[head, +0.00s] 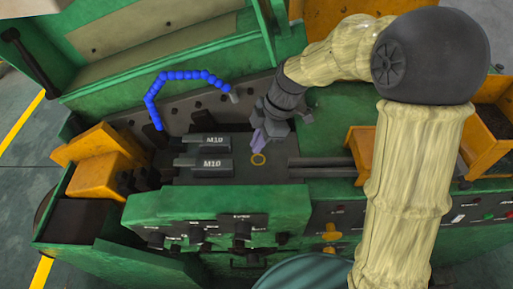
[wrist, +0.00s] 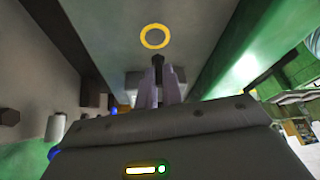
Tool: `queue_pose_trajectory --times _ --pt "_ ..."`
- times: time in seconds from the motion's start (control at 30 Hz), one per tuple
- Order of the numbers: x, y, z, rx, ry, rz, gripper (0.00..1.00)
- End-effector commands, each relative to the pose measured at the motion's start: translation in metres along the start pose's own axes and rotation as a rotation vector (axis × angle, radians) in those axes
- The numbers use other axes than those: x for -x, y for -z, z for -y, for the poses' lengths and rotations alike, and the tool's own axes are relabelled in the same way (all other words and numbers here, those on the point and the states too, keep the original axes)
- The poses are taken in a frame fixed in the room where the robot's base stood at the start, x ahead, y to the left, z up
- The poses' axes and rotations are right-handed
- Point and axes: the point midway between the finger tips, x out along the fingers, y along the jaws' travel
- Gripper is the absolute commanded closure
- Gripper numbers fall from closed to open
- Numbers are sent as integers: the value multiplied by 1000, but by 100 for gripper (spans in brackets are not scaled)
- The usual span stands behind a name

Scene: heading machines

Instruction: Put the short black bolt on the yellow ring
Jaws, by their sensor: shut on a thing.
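The yellow ring (head: 258,159) lies flat on the grey machine bed, right of the M10 blocks; it shows whole in the wrist view (wrist: 154,37). My gripper (head: 259,147) is just behind the ring in the head view, with its pale purple fingers pointing down. In the wrist view my gripper (wrist: 158,82) is shut on a small dark bolt (wrist: 158,60) whose end shows between the fingertips. The bolt appears close beside the ring and outside it in that view. Its height above the bed is hard to tell. The bolt cannot be made out in the head view.
Two dark blocks marked M10 (head: 212,163) stand left of the ring. A blue jointed hose (head: 180,77) arches behind them. Dark rods (head: 325,168) lie to the right. The green control panel (head: 225,232) is in front. The bed around the ring is clear.

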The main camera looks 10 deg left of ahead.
Motion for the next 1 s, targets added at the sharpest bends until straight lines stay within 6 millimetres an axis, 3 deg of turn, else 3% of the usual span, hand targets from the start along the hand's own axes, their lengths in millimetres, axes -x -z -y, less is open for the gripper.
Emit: queue_pose_trajectory --times 0.23,0.5,0.9,0.93,1.0 --pt "-3 0 0 2 2 0 100" --pt "-33 -10 0 5 3 0 100" --pt "-39 -14 0 5 1 1 100" --pt "-38 -13 0 5 1 1 86" --pt "-37 -13 0 4 1 1 72"
